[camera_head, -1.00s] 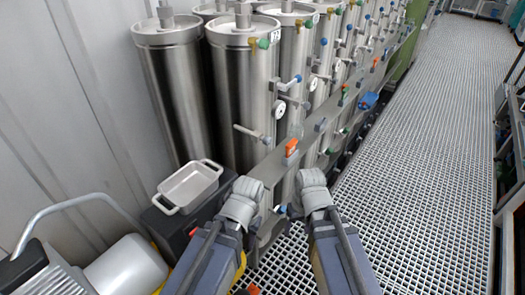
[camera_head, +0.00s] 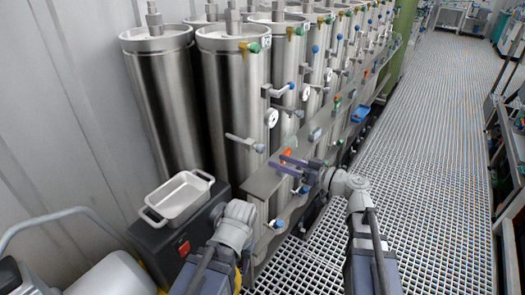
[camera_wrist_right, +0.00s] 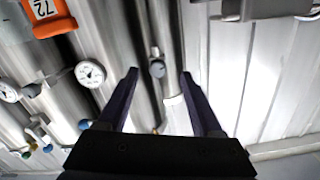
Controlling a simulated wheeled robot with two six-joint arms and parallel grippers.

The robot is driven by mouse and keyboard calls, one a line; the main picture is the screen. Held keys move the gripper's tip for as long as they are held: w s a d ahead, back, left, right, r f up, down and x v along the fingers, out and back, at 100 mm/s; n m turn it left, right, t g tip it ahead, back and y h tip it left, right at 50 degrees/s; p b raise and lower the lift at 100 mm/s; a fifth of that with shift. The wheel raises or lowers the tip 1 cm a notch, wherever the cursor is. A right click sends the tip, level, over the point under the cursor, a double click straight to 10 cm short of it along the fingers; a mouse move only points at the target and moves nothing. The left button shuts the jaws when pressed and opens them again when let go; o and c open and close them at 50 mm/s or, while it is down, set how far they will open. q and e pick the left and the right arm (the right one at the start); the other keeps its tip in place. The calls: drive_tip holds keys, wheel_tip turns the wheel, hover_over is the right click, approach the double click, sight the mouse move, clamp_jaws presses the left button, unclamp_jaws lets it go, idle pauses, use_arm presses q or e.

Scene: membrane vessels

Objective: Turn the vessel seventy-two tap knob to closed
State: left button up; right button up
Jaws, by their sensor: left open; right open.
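The front vessel (camera_head: 228,90) is a tall steel cylinder with a green-handled valve (camera_head: 254,47) at its top. A grey tap (camera_head: 243,142) sticks out of its lower side. An orange tag marked 72 (camera_wrist_right: 46,16) shows at the top left of the right wrist view. In that view a small grey knob (camera_wrist_right: 157,68) appears between the fingers, apart from them; I cannot tell if it is the tap knob. My right gripper (camera_head: 281,164) is open and empty, close to an orange part (camera_head: 286,154) on the rail. My left gripper (camera_head: 238,214) is low, left of the rail; its fingers are mostly hidden.
A metal rail (camera_head: 262,182) runs along the vessel row, with blue-handled valves (camera_head: 277,224) below it. A round gauge (camera_head: 271,117) sits above the rail. A white tray (camera_head: 180,197) rests on a dark box at left. The grated floor (camera_head: 425,150) at right is clear.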

sight(263, 150)
drive_tip(key=shift+t, duration=0.3)
drive_tip(key=shift+r+x, duration=0.2)
drive_tip(key=shift+x, duration=1.1)
drive_tip(key=shift+r+x, duration=0.2)
drive_tip(key=shift+x, duration=1.05)
drive_tip(key=shift+r+x, duration=0.2)
drive_tip(key=shift+x, duration=1.1)
drive_tip(key=shift+w+d, duration=0.15)
drive_tip(key=shift+c, duration=0.4)
clamp_jaws()
